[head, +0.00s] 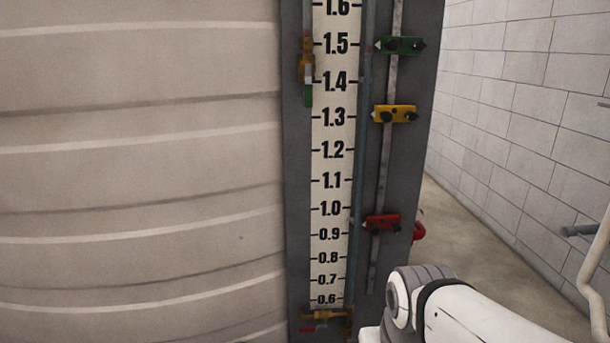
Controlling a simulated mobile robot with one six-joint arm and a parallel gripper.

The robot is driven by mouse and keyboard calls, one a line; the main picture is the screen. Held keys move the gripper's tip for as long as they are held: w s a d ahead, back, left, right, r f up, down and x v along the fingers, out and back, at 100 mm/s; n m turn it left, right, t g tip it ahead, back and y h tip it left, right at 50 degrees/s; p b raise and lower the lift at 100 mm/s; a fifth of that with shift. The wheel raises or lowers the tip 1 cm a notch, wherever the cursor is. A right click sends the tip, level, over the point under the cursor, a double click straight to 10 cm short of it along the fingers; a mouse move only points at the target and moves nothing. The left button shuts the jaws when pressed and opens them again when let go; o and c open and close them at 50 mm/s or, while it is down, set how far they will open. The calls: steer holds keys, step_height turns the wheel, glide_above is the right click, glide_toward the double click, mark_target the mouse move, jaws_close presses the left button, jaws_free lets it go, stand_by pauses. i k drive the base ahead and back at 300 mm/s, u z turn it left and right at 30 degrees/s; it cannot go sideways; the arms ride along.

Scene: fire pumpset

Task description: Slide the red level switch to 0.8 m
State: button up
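The red level switch (382,222) sits low on the thin vertical rod (387,150) to the right of the white scale (331,180). Its pointer end faces the scale, at a height between the 0.9 and 1.0 marks, nearer 0.9. The 0.8 mark (328,258) lies lower on the scale. The rod continues down below the red switch. My white arm (470,315) enters from the lower right, with a dark grey joint below and right of the switch. My gripper cannot be made out in this view.
A green switch (400,45) and a yellow switch (395,114) sit higher on the same rod. A ribbed tank (140,170) fills the left. A block wall (530,110) and a pipe (595,265) are at right.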

mark_target(372, 223)
steer(key=u, duration=0.95)
steer(key=k, duration=1.15)
steer(key=z, duration=0.8)
steer(key=i, duration=1)
steer(key=z, duration=0.05)
